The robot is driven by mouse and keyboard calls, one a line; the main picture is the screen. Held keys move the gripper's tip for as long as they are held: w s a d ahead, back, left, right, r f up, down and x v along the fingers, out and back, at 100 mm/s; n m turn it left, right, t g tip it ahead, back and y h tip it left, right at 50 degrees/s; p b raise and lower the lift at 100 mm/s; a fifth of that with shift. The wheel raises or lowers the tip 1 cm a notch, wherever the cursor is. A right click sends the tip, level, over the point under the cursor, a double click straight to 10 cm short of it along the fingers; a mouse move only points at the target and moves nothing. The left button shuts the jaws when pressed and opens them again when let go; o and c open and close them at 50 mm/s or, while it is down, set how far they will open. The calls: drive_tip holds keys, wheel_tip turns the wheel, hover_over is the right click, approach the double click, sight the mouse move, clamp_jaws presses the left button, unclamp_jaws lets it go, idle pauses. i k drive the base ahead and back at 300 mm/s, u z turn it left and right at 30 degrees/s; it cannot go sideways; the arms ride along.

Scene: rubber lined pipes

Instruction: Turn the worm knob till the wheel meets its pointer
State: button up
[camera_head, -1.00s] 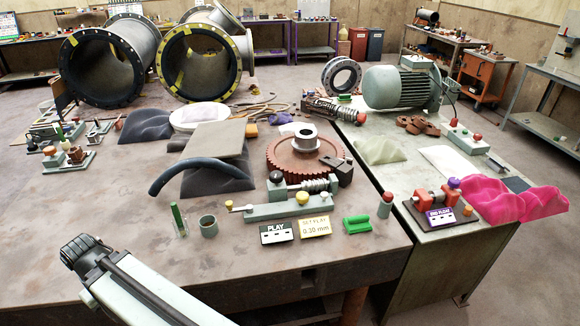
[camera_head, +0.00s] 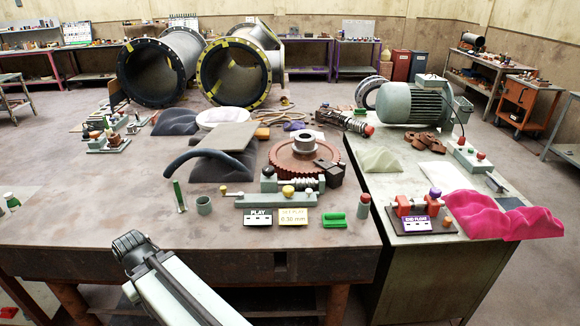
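The worm wheel (camera_head: 283,164) is a large rust-red toothed wheel lying flat on the bench, with a pale metal hub (camera_head: 304,146) on top. In front of it a threaded worm (camera_head: 297,184) lies in a grey-green mount. A black knob (camera_head: 268,171) is at the worm's left end, a yellow knob (camera_head: 288,191) just in front. A small crank handle (camera_head: 224,190) sticks out at the mount's left. A dark block (camera_head: 329,173) is at the wheel's right edge; I cannot tell whether it is the pointer. My arm shows at the bottom, away from these; I see no gripper fingers.
A "PLAY" card (camera_head: 258,219), a "SET PLAY 0.30 mm" card (camera_head: 294,218) and a green block (camera_head: 333,220) stand before the mount. A dark curved hose (camera_head: 192,155) lies to the left. The bench's front left is mostly clear.

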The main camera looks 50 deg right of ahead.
sight(267, 172)
drive_tip(key=u, duration=0.35)
drive_tip(key=i, duration=0.95)
drive_tip(key=z, duration=0.25)
